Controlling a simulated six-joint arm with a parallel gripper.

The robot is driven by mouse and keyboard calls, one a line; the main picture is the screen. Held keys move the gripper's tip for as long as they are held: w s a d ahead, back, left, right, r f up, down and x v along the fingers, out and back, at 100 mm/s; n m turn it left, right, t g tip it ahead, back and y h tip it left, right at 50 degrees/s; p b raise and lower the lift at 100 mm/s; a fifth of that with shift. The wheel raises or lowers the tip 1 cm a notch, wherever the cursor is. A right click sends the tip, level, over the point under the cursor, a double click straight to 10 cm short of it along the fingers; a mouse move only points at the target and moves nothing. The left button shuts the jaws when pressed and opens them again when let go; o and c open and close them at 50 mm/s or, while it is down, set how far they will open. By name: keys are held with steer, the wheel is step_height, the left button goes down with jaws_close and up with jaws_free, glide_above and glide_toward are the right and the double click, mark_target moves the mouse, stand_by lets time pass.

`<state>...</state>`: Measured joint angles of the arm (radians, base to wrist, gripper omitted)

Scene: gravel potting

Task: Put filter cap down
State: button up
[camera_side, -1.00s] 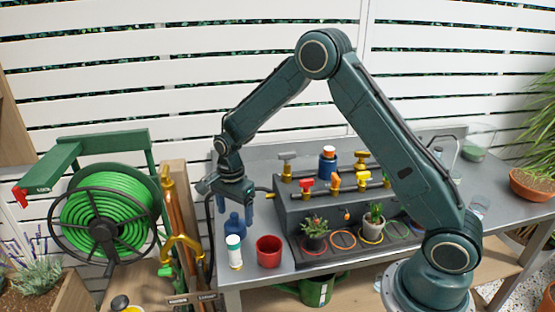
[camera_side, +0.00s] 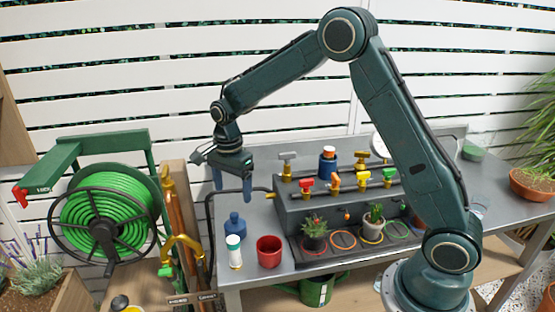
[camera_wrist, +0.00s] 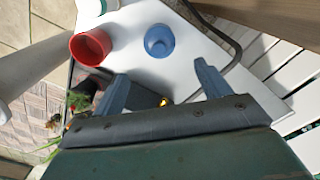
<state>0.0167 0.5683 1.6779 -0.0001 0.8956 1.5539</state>
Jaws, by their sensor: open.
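A blue piece with a wide base and narrow top, which I take as the filter cap (camera_side: 235,226), stands upright on the left end of the grey bench (camera_side: 262,295). It also shows in the wrist view (camera_wrist: 159,41), beyond the fingertips. My gripper (camera_side: 232,190) hangs above the blue piece with its blue fingers apart. In the wrist view my gripper (camera_wrist: 160,72) is open, with nothing between the fingers.
A white bottle (camera_side: 234,252) and a red pot (camera_side: 269,251) stand close in front of the blue piece. A black hose (camera_side: 209,222) curves behind it. The valve manifold (camera_side: 325,208) and potted plants (camera_side: 313,232) lie right. A hose reel (camera_side: 105,225) stands left.

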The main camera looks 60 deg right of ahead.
steer(key=shift+s+r, duration=0.25)
steer(key=shift+r, duration=0.3)
steer(key=s+r+n+t, duration=0.4)
steer(key=s+r+n, duration=1.05)
steer(key=s, duration=0.65)
steer(key=s+n+t, duration=0.1)
steer(key=s+n, duration=0.2)
steer(key=s, duration=0.6)
steer(key=shift+a+r+t, duration=0.3)
steer(key=shift+a+r, duration=0.1)
